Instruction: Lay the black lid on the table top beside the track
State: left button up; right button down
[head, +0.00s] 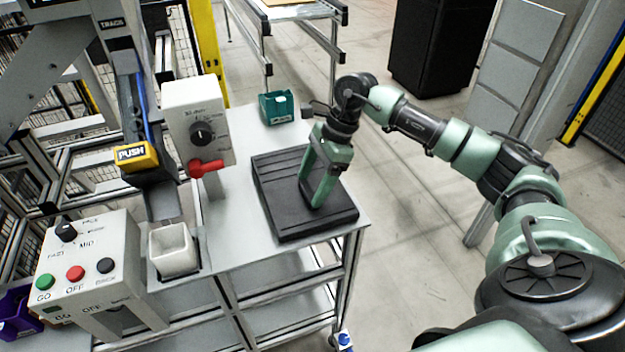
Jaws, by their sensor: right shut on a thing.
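The black lid (282,200) is a flat dark slab with grooves across its back part. It lies flat at the light grey table top (232,240), to the right of the track; I cannot tell whether it rests fully on the surface. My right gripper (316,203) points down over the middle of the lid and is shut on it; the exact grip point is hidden. The track (140,108) slopes down on the left with a yellow PUSH block (132,155) on it. My left gripper is out of view.
A white cup (173,252) stands below the track's lower end. A white dial box (197,125) with a red lever stands left of the lid. A teal bin (277,108) sits behind it. A button box (88,262) is at the left. The lid's right side is close to the table edge.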

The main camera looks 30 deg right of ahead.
jog(key=shift+r, duration=0.1)
jog(key=shift+c, duration=0.7)
grip_release()
jog(key=shift+d+r, duration=0.15)
jog(key=shift+r, duration=0.15)
jog(key=b+v, duration=0.2)
jog(key=v, duration=0.9)
jog(key=shift+r+b, duration=0.15)
jog(key=shift+b, duration=0.2)
jog(key=shift+s, duration=0.15)
